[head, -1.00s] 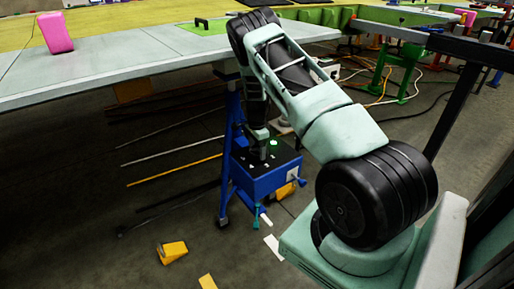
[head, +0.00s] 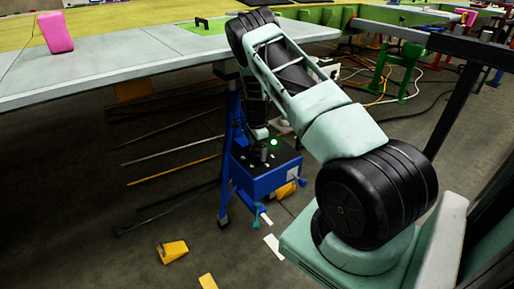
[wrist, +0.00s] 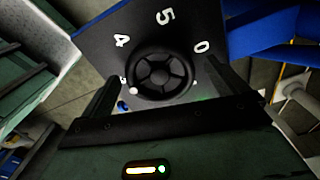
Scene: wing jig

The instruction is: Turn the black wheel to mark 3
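The black wheel (wrist: 160,75), spoked, sits on a dark panel (wrist: 108,22) with white marks. Marks 4, 5 and 0 are readable along its far side. A white dot is on the wheel's lower-left rim, beside a mark partly hidden by the left finger. My gripper (wrist: 163,76) is open, with one finger on each side of the wheel; I cannot tell if they touch it. In the head view, my gripper (head: 260,138) is low over the top of the blue box (head: 262,182), and the wheel is hidden there.
A green light (head: 274,142) glows by the box top. A grey-topped table (head: 130,70) with a pink block (head: 56,33) is at the left. Yellow wedges (head: 173,251) and rods lie on the floor. A green stand (head: 392,72) with cables is behind right.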

